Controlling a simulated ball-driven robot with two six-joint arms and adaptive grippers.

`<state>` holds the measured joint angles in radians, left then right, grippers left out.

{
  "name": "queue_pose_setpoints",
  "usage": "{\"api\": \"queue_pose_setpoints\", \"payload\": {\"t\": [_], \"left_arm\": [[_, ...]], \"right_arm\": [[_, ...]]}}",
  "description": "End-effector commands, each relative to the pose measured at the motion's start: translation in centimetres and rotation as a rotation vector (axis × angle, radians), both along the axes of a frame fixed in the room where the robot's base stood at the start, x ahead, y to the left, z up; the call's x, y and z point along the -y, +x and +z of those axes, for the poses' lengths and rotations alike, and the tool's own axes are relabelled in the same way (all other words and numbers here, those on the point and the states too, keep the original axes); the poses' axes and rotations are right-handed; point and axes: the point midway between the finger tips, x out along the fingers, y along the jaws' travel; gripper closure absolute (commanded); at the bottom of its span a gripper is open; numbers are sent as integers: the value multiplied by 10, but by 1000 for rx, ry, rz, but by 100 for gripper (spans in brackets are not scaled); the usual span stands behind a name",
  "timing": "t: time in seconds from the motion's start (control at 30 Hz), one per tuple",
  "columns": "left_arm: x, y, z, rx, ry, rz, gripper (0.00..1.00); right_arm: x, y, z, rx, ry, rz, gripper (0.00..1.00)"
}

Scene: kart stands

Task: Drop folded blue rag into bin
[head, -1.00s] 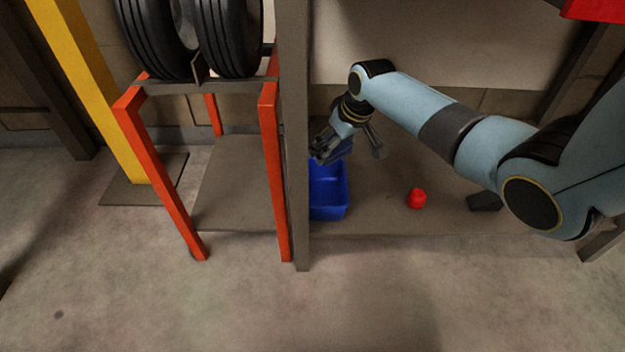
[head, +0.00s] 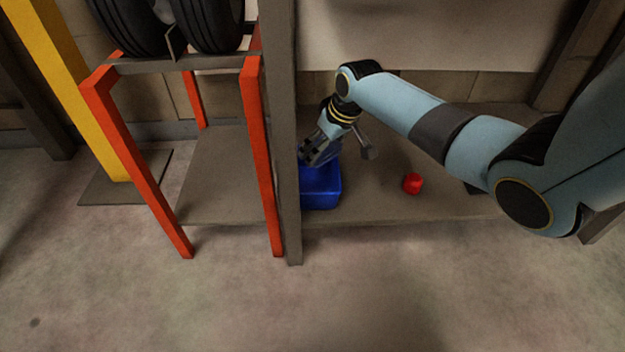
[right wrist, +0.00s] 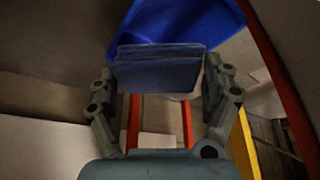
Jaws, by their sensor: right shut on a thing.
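The blue bin (head: 321,190) stands on the low shelf, right beside the grey post. It also shows at the top of the right wrist view (right wrist: 185,20). My right gripper (head: 312,158) is over the bin's back part. In the right wrist view my right gripper (right wrist: 158,88) is shut on the folded blue rag (right wrist: 158,72), a flat, darker blue block across the fingers. The rag overlaps the bin in that view; whether they touch I cannot tell. In the head view the rag is mostly hidden by the gripper. My left gripper is not in view.
A small red object (head: 412,184) lies on the shelf (head: 370,210) right of the bin. A dark object beyond it is partly hidden by my arm. The grey post (head: 287,130) and an orange rack (head: 262,160) with tyres (head: 208,22) stand left.

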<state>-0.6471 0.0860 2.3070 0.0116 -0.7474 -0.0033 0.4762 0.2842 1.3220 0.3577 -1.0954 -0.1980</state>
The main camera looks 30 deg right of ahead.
Motion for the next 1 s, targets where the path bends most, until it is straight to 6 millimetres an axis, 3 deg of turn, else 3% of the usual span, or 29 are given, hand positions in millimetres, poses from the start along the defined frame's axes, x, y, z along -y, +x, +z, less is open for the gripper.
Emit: {"api": "queue_pose_setpoints", "payload": {"t": [0.13,0.17,0.27,0.67,1.0], "left_arm": [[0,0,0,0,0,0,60],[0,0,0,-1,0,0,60],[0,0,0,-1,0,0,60],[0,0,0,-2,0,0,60],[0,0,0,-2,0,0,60]], "right_arm": [[0,0,1,1,0,0,49],[0,0,1,1,0,0,15],[0,0,1,1,0,0,1],[1,-3,7,1,-1,0,0],[5,-28,70,4,-4,1,0]]}}
